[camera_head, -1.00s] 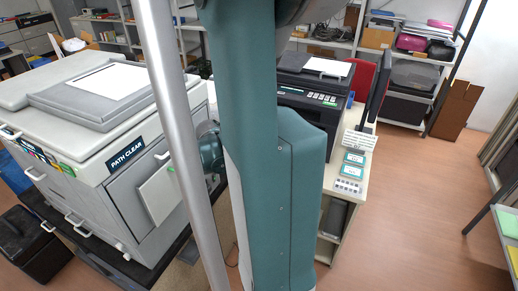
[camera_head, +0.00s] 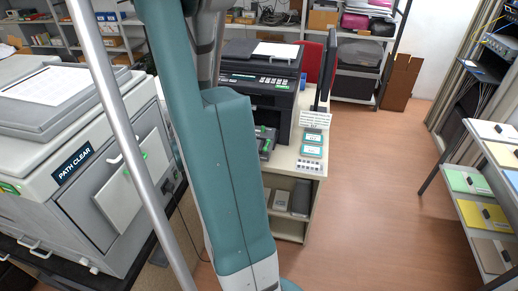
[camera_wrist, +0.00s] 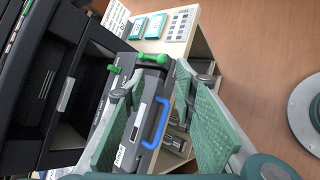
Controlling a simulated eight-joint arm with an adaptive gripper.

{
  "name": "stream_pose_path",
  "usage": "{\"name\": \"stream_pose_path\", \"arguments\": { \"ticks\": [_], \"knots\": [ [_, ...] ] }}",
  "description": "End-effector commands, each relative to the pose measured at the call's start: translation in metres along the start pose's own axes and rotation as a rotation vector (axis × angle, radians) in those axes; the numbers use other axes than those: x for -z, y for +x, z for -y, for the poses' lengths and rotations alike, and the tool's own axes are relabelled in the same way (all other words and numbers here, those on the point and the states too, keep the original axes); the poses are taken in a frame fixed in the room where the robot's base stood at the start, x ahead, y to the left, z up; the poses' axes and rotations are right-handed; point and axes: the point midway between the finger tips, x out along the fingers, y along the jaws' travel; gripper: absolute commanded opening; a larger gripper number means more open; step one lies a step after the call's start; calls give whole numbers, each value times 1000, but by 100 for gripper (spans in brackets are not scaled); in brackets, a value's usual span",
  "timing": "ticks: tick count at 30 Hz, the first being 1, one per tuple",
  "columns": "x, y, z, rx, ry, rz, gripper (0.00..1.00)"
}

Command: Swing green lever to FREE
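In the wrist view a green lever (camera_wrist: 153,58) with rounded ends sits at the top end of a dark grey cartridge unit (camera_wrist: 143,108). The unit has a blue loop handle (camera_wrist: 156,124) and stands out beside the black printer's open front (camera_wrist: 62,85). The unit also shows partly behind my arm in the head view (camera_head: 266,140). My gripper (camera_wrist: 157,80) is open, its two green pads spread either side of the unit's view. Nothing is between the pads in its grasp; contact with the lever cannot be told. My gripper is hidden in the head view.
The black printer (camera_head: 262,76) stands on a pale cabinet (camera_head: 310,165) with teal-edged cards (camera_head: 312,150). A large copier (camera_head: 70,150) marked PATH CLEAR stands left. A shelf of coloured trays (camera_head: 480,205) is right. The floor between is clear.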

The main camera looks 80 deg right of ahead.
Motion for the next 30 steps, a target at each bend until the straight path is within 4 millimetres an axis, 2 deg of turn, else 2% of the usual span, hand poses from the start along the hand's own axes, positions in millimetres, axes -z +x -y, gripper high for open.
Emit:
{"name": "stream_pose_path", "arguments": {
  "ticks": [8, 21, 30],
  "knots": [
    [0, 19, 1, 1, 1, 1, 28],
    [0, 65, 0, 1, 2, 0, 28],
    [0, 76, 0, 0, 0, 0, 28]
  ]
}}
